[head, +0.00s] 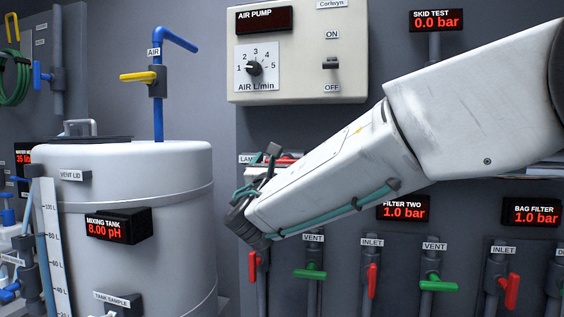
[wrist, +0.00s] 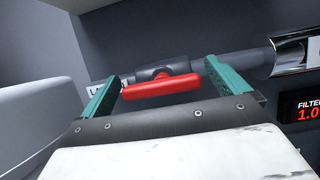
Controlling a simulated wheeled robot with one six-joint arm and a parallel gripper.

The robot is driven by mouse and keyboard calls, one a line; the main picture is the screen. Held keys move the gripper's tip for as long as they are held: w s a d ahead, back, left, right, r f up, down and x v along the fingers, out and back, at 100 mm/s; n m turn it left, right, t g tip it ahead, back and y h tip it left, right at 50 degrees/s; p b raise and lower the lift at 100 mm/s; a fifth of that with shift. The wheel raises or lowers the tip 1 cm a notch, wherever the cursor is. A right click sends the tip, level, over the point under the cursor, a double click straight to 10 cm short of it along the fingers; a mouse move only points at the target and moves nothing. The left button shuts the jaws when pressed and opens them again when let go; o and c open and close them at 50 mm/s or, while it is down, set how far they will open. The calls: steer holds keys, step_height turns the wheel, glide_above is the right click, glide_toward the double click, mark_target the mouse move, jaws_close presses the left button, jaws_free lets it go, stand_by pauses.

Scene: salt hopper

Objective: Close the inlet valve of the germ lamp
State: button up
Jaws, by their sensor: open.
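A red lever handle (wrist: 160,87) sits on a dark valve body (wrist: 162,72) in a grey pipe that runs across the wall in the wrist view. The handle lies roughly along the pipe. A partly hidden label starting "LA" is beside it; in the head view the label (head: 248,159) reads "LAM". My gripper (wrist: 162,70) is open, its teal fingers at either end of the handle. I cannot tell whether they touch it. In the head view my gripper (head: 259,171) is at the wall, and a bit of the red handle (head: 286,160) shows behind it.
A shiny tube (wrist: 291,52) continues the pipe at right. Below are red inlet handles (head: 372,280) and green vent handles (head: 310,274). The white mixing tank (head: 130,185) stands left, the air pump box (head: 298,55) above. Open wall lies between tank and gripper.

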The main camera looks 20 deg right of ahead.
steer(key=c, duration=1)
steer(key=shift+m, duration=0.6)
steer(key=m+g+h, duration=0.1)
steer(key=m, duration=0.1)
steer(key=m+g+h, duration=0.1)
steer(key=m, duration=0.2)
steer(key=shift+m+g+h, duration=0.3)
steer(key=m+g, duration=0.1)
steer(key=m, duration=0.2)
steer(key=m+g, duration=0.1)
steer(key=m, duration=0.2)
steer(key=shift+d+g+h, duration=0.1)
steer(key=shift+g+h, duration=0.3)
steer(key=m+g, duration=0.2)
steer(key=m, duration=0.3)
steer(key=shift+f, duration=0.15)
steer(key=shift+s+d+m+g+y, duration=0.1)
steer(key=shift+m+g+y, duration=0.45)
steer(key=shift+m, duration=1.45)
